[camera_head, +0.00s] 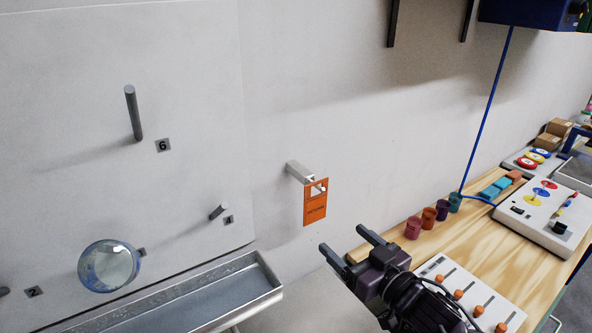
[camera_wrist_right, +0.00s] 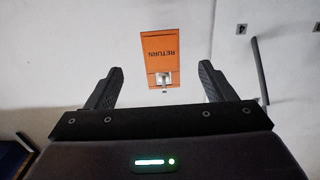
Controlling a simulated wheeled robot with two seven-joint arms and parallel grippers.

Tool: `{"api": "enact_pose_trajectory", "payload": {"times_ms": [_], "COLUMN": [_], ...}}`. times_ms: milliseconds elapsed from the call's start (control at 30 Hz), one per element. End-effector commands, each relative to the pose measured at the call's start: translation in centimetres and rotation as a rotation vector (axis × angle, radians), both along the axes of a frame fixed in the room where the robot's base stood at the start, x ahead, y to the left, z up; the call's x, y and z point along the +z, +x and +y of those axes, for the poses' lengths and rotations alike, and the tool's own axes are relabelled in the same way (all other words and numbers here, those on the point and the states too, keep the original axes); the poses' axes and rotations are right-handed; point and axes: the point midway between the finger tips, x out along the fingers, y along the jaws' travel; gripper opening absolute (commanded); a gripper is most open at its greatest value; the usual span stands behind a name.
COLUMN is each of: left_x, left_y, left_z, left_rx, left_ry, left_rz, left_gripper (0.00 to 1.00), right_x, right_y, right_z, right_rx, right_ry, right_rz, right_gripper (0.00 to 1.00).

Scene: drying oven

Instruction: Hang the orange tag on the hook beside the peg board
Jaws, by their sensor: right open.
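The orange tag (camera_head: 315,209) hangs on the pale hook (camera_head: 300,172) that sticks out of the wall just right of the peg board (camera_head: 190,60). The hook's end passes through the opening in the tag's upper part. In the wrist view the tag shows between the two fingers (camera_wrist_right: 160,88). My left gripper is not in view.
Pegs (camera_head: 133,115) stick out of the board, and a glass flask (camera_head: 109,266) hangs at its lower left. A metal tray (camera_head: 262,282) runs below the board. The wooden bench (camera_head: 440,255) at right holds several coloured cups (camera_head: 413,228) and a white slotted panel (camera_head: 470,285).

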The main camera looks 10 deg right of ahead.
Motion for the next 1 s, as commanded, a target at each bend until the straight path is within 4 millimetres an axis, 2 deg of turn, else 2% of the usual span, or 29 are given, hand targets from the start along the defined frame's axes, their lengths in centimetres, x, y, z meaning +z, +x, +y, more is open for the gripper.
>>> {"api": "enact_pose_trajectory", "payload": {"times_ms": [100, 167, 400, 500, 633, 833, 1000], "left_x": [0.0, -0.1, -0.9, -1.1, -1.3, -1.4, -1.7], "left_y": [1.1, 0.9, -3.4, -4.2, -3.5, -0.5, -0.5], "left_z": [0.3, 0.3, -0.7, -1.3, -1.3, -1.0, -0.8], "left_rx": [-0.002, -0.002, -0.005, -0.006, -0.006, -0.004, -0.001], "left_ry": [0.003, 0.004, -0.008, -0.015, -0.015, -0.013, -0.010], "left_rz": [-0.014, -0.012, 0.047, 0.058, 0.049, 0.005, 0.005], "left_gripper": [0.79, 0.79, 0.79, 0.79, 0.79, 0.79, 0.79], "right_x": [0.1, 0.1, 0.0, 0.0, 0.0, 0.0, 0.0], "right_y": [0.1, 0.2, 1.8, 2.6, 3.6, 5.1, 6.4], "right_z": [0.1, 0.2, 0.7, 1.0, 1.3, 1.9, 2.3], "right_rx": [0.002, 0.003, 0.002, 0.001, 0.001, 0.001, 0.001], "right_ry": [0.001, 0.002, 0.003, 0.002, 0.002, 0.001, 0.002], "right_rz": [-0.002, -0.002, -0.004, -0.003, -0.003, -0.003, -0.003], "right_gripper": [0.76, 0.76, 0.76, 0.76, 0.76, 0.76, 0.76]}}
